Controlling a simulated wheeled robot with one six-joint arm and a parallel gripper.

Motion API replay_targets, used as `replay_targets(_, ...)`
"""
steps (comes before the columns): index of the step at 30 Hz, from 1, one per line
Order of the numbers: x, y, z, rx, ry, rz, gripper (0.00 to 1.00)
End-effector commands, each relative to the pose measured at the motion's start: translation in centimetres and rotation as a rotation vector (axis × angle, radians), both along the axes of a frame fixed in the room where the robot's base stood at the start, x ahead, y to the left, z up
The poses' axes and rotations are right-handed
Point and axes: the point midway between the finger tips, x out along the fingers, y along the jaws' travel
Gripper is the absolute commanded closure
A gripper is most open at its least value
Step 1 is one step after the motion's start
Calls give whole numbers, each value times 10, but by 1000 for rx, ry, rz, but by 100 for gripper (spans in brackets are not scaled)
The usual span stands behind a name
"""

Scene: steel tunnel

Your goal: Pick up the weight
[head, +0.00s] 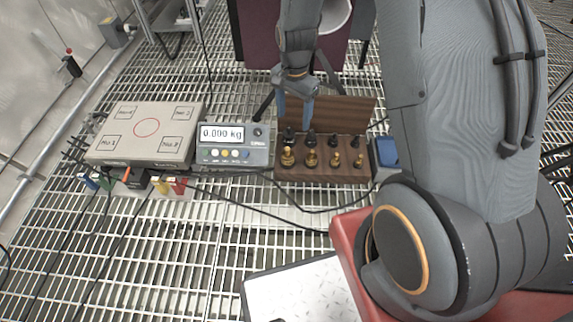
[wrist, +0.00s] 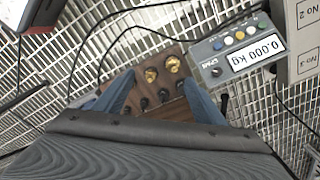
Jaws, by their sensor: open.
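A wooden weight box (head: 318,173) with a raised lid stands right of the scale display. Its front row holds brass weights, the largest (head: 287,157) at the left end; its back row holds dark weights (head: 332,141). My gripper (head: 294,121) is open, pointing down above the box's left part, near the dark row. In the wrist view, its blue fingers (wrist: 160,84) are spread over the dark weights (wrist: 163,95), with nothing held. Two brass weights (wrist: 173,64) show just past the fingertips. The other brass weights are hidden there.
The scale display (head: 236,146) reads 0.000 kg. A grey platform (head: 145,133) with a red circle and numbered corner boxes stands left of it. Cables cross the grated floor. A blue-topped item (head: 384,152) sits right of the box.

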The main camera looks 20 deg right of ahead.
Motion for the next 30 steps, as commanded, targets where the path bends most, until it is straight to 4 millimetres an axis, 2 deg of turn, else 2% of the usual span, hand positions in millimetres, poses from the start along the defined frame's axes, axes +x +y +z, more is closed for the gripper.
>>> replay_targets(1,12,0,-37,0,4,-36,36)
replay_targets(3,24,0,-70,-1,4,-92,36)
replay_targets(9,54,0,-157,-1,4,-239,36)
replay_targets(12,64,0,-189,-1,3,-294,36)
replay_targets(16,72,0,-213,0,1,-339,36)
replay_targets(25,74,0,-243,0,1,-361,36)
replay_targets(30,74,-1,-251,-1,0,-361,36)
